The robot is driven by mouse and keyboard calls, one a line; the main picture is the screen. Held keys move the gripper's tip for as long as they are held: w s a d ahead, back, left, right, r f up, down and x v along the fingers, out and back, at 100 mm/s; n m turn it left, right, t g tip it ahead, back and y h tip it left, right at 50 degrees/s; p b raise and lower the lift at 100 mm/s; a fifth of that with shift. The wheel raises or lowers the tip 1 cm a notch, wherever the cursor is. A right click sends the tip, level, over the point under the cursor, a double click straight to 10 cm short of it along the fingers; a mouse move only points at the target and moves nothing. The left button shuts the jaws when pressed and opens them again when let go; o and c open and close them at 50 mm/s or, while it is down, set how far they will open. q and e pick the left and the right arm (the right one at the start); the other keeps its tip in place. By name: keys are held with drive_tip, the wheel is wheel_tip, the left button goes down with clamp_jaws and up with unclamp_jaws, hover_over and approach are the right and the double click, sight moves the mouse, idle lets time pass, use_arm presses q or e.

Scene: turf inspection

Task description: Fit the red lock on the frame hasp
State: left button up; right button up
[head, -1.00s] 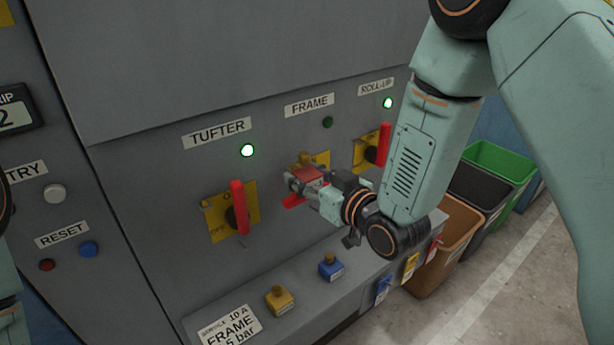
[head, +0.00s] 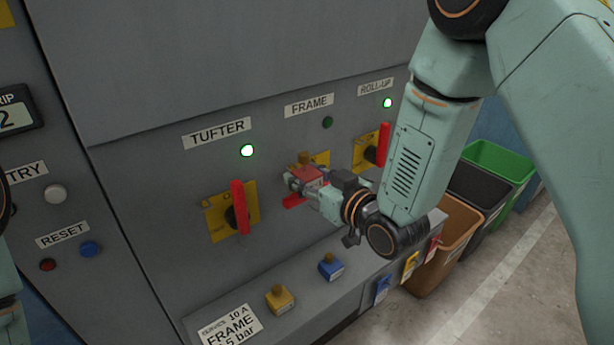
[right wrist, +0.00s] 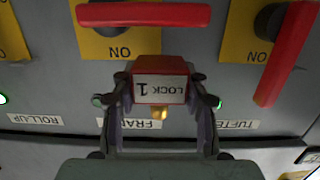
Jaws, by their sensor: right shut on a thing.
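My right gripper (head: 304,180) is shut on the red lock (head: 308,174) in front of the FRAME switch. The lock also shows in the right wrist view (right wrist: 161,80), between both fingers (right wrist: 158,100), with its LOCK 1 label upside down. A brass-coloured part sticks out of the lock towards the FRAME label. The FRAME switch's yellow plate (head: 319,159) is partly hidden behind the gripper. Its red handle (right wrist: 143,14) lies crosswise. I cannot make out the hasp, or whether the shackle touches it. My left gripper is not in view.
The TUFTER handle (head: 239,207) stands upright to the left and the ROLL-UP handle (head: 383,145) to the right. The FRAME lamp (head: 328,122) is dark; both neighbouring lamps are lit. Yellow (head: 280,299) and blue (head: 331,267) locks stand on the ledge below. Bins stand at right.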

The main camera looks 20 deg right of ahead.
drive_tip(key=shift+r+x, duration=0.1)
drive_tip(key=shift+x, duration=0.65)
drive_tip(key=shift+r+x, duration=0.15)
drive_tip(key=shift+x, duration=0.6)
drive_tip(key=shift+s+d, duration=0.1)
drive_tip(key=shift+s, duration=0.1)
drive_tip(key=shift+v, duration=0.95)
drive_tip(key=shift+f, duration=0.15)
drive_tip(key=shift+x, duration=1.2)
drive_tip(key=shift+w+r, duration=0.35)
drive_tip(key=shift+r, duration=0.15)
idle(1.4)
drive_tip(key=o, duration=1.4)
drive_tip(key=shift+w+a+f, duration=0.2)
drive_tip(key=shift+w, duration=0.15)
drive_tip(key=shift+o, duration=0.2)
drive_tip(key=shift+s, duration=0.1)
